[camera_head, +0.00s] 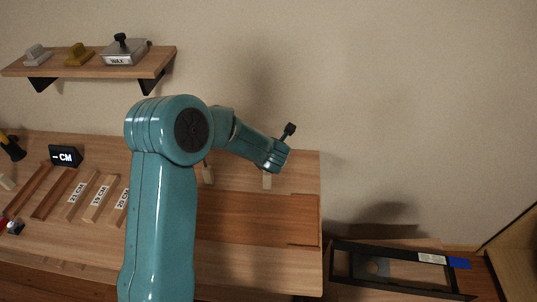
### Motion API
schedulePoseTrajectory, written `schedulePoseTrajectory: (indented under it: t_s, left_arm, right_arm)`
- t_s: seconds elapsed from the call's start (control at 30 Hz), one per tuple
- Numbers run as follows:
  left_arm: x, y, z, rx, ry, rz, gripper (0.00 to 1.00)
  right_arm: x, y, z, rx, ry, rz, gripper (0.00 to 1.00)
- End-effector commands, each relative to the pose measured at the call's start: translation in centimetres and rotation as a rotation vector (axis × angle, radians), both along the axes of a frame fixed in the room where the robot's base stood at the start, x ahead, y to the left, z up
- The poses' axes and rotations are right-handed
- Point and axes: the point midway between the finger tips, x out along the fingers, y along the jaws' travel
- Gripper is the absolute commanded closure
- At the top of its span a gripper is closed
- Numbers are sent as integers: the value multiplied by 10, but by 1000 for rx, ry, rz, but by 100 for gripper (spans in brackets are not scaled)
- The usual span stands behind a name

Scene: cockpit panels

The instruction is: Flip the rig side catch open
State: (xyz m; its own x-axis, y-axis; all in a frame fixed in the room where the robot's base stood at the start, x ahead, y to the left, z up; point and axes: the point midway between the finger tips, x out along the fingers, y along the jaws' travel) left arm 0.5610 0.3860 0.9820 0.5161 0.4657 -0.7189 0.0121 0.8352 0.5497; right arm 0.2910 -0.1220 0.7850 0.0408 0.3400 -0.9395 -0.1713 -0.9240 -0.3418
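A teal arm of mine rises from the bottom, left of centre, and bends right over the bench; I take it for my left arm. Its wrist end, where my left gripper (276,158) sits, is over the back right of the bench. The fingers cannot be made out, so open or shut is unclear. A small black knobbed part (289,130) shows just above the wrist. A black rectangular frame (343,262), possibly the rig, lies low at the right, apart from the wrist. No side catch can be made out. My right gripper is not in view.
The wooden bench (260,257) carries labelled wooden slots (99,201) and a black "CM" display (66,156) at left. My arm hides the bench's middle.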

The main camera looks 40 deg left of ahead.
Motion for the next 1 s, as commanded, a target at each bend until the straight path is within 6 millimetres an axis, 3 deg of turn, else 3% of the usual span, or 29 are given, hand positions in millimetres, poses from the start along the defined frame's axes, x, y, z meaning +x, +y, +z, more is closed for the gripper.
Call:
schedulePoseTrajectory:
  t_s: [0.03,0.47,0.5,1.0]
  left_arm:
    - [-1,9,5,22,-5,16,98]
    - [-1,9,5,22,-4,17,98]
    - [-1,9,5,22,-4,17,42]
    - [-1,7,3,17,-2,15,42]
  right_arm:
    - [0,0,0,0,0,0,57]
    - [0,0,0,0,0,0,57]
    - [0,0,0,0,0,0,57]
    - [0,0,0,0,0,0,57]
